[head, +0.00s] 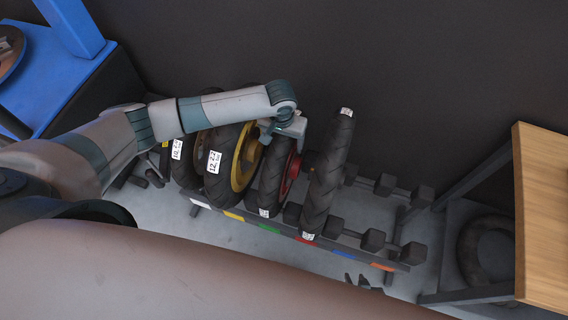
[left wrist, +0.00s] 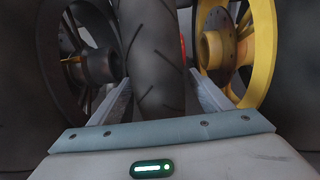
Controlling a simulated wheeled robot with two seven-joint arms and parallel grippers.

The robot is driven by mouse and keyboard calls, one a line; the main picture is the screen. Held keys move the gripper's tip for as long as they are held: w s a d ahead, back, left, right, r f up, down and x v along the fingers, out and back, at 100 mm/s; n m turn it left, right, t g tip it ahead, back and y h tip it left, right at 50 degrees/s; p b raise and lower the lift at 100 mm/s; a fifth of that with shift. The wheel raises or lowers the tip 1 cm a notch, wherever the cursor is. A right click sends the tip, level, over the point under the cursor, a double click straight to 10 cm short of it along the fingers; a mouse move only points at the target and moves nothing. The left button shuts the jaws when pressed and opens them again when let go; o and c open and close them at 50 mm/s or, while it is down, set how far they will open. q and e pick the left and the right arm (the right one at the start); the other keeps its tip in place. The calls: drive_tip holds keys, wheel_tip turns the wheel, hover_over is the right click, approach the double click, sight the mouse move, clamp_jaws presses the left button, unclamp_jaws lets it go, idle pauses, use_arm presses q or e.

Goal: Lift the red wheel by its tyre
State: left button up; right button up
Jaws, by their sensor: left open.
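The red wheel (head: 292,170) stands upright in a rack, its red rim partly hidden behind its black tyre (head: 271,185). My left gripper (head: 290,128) is over the upper part of this wheel. In the left wrist view my left gripper (left wrist: 160,100) is open, with one pale finger on each side of a black tyre (left wrist: 158,50). A bit of red shows at that tyre's right edge. I cannot tell whether the fingers touch the tyre. I cannot make out my right gripper's jaws in the head view.
A yellow-rimmed wheel (head: 241,165) stands close on the left and a black-tyred wheel (head: 328,175) on the right. A wooden-topped bench (head: 541,215) is at the far right, a dark wall behind.

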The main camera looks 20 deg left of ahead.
use_arm(q)
clamp_jaws()
drive_tip(key=shift+w+r, duration=0.15)
drive_tip(key=shift+r, duration=0.1)
drive_tip(key=shift+w+r, duration=0.1)
drive_tip(key=shift+r, duration=0.4)
wheel_tip(320, 180, up, 8)
drive_tip(key=shift+d+f, duration=0.1)
drive_tip(key=shift+r, duration=0.55)
